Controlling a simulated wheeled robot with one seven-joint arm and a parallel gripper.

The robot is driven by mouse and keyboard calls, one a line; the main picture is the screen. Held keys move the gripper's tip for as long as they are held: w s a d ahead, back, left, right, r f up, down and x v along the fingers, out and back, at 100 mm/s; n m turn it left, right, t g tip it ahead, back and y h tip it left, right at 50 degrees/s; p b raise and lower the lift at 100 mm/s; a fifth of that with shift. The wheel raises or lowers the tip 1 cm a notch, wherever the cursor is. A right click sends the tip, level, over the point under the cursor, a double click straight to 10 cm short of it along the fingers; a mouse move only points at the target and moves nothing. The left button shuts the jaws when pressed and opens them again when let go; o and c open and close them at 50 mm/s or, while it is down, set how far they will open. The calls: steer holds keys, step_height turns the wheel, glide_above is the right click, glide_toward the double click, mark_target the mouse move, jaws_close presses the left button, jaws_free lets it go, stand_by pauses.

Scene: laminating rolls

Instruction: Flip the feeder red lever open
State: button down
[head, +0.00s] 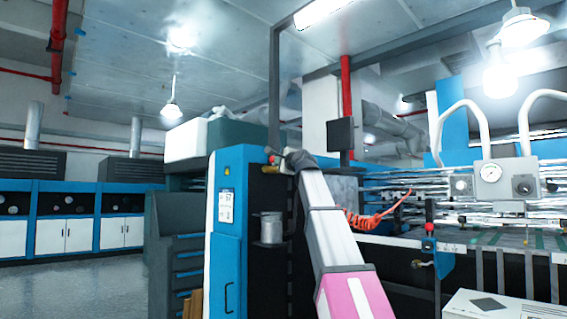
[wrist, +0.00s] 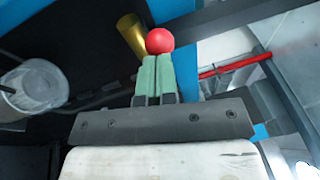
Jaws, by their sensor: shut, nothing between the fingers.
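The red lever's round ball knob (wrist: 160,40) is just beyond my fingertips in the wrist view. A brass-coloured cylinder (wrist: 131,36) is beside it on the left. In the head view the red knob (head: 271,159) shows small near the top of the blue cabinet's dark side. My gripper (wrist: 157,62) has its green fingers together, with nothing between them. The fingertips reach the knob's lower edge in the picture; I cannot tell if they touch it. In the head view my gripper (head: 284,158) is beside the knob, its fingers hard to make out.
A metal can (head: 270,228) hangs on the cabinet's dark side below the knob; it also shows in the wrist view (wrist: 34,88). The blue cabinet (head: 227,205) stands left of my arm. An orange coiled hose (head: 366,219) and a gauge box (head: 491,179) are at right.

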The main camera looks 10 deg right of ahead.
steer(key=w+a, duration=0.2)
steer(key=a, duration=0.6)
steer(key=shift+w+a, duration=0.3)
stand_by(0.7)
